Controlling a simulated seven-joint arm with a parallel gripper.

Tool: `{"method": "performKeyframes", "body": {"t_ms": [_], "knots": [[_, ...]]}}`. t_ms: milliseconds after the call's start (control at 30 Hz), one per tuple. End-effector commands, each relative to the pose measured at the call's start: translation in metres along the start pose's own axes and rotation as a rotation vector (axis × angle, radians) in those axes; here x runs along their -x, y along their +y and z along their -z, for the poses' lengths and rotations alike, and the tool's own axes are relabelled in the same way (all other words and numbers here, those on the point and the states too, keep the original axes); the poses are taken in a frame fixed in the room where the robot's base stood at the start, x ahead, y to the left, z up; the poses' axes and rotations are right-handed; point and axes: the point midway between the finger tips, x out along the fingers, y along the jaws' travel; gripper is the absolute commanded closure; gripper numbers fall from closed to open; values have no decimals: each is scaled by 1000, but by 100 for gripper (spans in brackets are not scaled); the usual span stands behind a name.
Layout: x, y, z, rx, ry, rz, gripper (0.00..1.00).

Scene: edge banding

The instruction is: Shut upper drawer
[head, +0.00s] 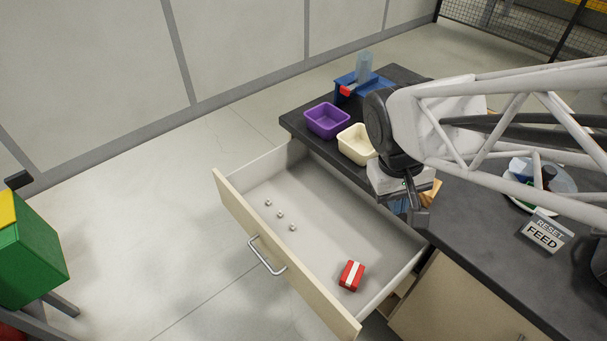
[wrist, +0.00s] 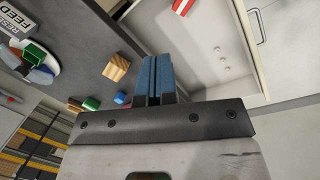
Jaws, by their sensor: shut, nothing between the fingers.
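The upper drawer (head: 320,221) is pulled far out from under the dark worktop in the head view. It has a pale wood front (head: 230,206) with a metal bar handle (head: 266,256). Inside lie a red block with a white stripe (head: 351,275) and several small metal pieces (head: 280,215). The drawer also shows in the wrist view (wrist: 215,30). My gripper (wrist: 154,62) has its blue fingers together and empty. It is over the worktop's edge near the drawer's inner end, well apart from the drawer front. In the head view my arm partly hides it.
On the worktop (head: 480,229) stand a purple bin (head: 327,121), a cream bin (head: 354,145), a blue device (head: 350,84), a wooden block (head: 432,192) and a sign (head: 545,233). A green bin (head: 29,251) stands at far left. The floor before the drawer is clear.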

Motion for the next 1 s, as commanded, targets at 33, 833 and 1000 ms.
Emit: {"method": "performKeyframes", "body": {"t_ms": [33,833,1000], "knots": [[-6,-7,5,34,-28,-13,100],[-95,-111,50,534,-385,-320,100],[-115,-136,55,638,-447,-405,100]]}}
